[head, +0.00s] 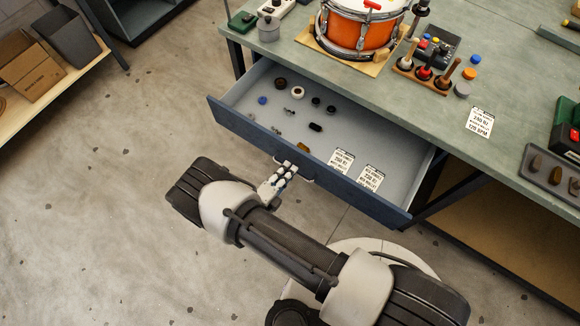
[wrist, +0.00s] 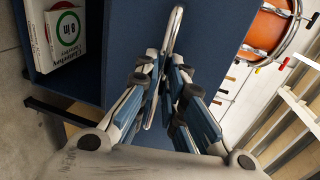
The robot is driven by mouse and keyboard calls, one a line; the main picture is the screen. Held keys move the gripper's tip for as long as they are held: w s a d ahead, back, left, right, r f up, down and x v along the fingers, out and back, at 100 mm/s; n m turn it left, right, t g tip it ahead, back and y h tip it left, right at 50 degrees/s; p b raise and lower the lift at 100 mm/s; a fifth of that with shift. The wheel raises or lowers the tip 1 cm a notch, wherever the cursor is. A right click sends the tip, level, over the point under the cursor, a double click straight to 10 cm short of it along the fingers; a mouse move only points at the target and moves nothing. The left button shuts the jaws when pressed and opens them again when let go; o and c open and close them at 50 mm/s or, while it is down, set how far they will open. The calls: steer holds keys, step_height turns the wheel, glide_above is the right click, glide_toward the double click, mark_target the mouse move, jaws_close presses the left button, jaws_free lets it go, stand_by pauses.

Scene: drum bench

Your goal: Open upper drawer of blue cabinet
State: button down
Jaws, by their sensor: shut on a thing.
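The upper drawer (head: 235,120) of the blue cabinet is pulled far out from under the bench top in the head view. Small round parts, screws and two printed cards lie in it. Its front also shows as a blue panel (wrist: 215,45) in the wrist view. A metal bar handle (wrist: 174,30) stands out from that front. My gripper (head: 284,172) is at the middle of the drawer front, shut on the handle. In the wrist view my gripper's fingers (wrist: 168,85) close around the handle's near part. The exact contact is partly hidden by the fingers.
The green bench top (head: 400,95) carries an orange drum (head: 360,27), a rack of tools (head: 425,75) and a card (head: 481,122). A wooden shelf with a cardboard box (head: 33,72) is at left. An open compartment with white boxes (wrist: 65,32) shows in the wrist view. Floor left of the drawer is clear.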

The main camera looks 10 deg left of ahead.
steer(key=shift+s, duration=0.1)
steer(key=c, duration=1.7)
jaws_free()
steer(key=shift+a, duration=0.1)
steer(key=v, duration=1.2)
